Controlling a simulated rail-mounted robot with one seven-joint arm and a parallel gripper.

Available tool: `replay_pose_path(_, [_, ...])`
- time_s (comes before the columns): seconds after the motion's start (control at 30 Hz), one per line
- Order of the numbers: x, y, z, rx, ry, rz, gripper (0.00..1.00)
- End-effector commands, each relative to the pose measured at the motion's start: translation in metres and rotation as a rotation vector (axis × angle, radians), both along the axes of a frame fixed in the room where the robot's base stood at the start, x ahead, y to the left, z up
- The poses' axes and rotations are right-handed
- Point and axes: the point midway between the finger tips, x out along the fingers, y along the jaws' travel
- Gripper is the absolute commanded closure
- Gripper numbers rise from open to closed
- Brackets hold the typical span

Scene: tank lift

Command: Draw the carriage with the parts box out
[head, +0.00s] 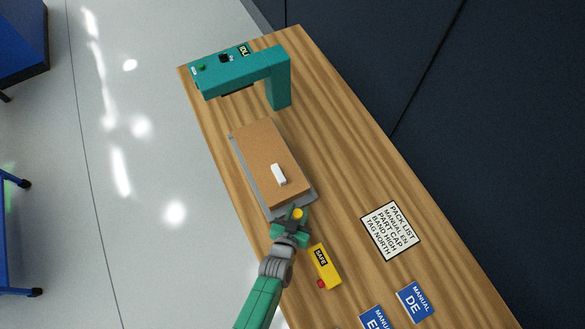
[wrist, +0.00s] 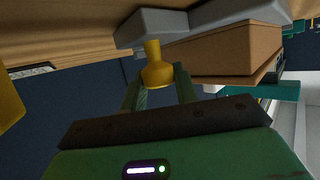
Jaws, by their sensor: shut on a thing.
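The parts box (head: 262,150) is a brown cardboard box with a small white piece (head: 278,174) on top. It sits on the flat grey carriage (head: 309,196), on the wooden bench in front of the teal press-like frame. A yellow knob (head: 298,214) sticks out of the carriage's near end. My gripper (head: 291,226) is at that end, shut on the knob. In the wrist view the knob (wrist: 157,72) stands between my two fingers (wrist: 158,84), with the grey carriage (wrist: 235,18) and the box (wrist: 235,52) beyond.
The teal frame (head: 278,85) stands at the bench's far end, its display partly readable. A yellow unit marked SAFE (head: 326,265) with a red button lies right of my gripper. A pack list (head: 390,230) and blue manuals (head: 415,301) lie on the right. The bench's left edge is close.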

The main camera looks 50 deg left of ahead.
Motion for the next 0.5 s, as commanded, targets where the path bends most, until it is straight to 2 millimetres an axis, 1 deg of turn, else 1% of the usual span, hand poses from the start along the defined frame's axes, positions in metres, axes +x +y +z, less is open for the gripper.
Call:
replay_pose_path(0.03, [-0.003, -0.006, 0.005, -0.002, 0.003, -0.003, 1.0])
replay_pose_path(0.2, [-0.009, -0.018, 0.002, 0.0, 0.003, -0.008, 1.0])
replay_pose_path(0.5, [-0.01, -0.023, -0.001, -0.001, 0.002, -0.011, 1.0])
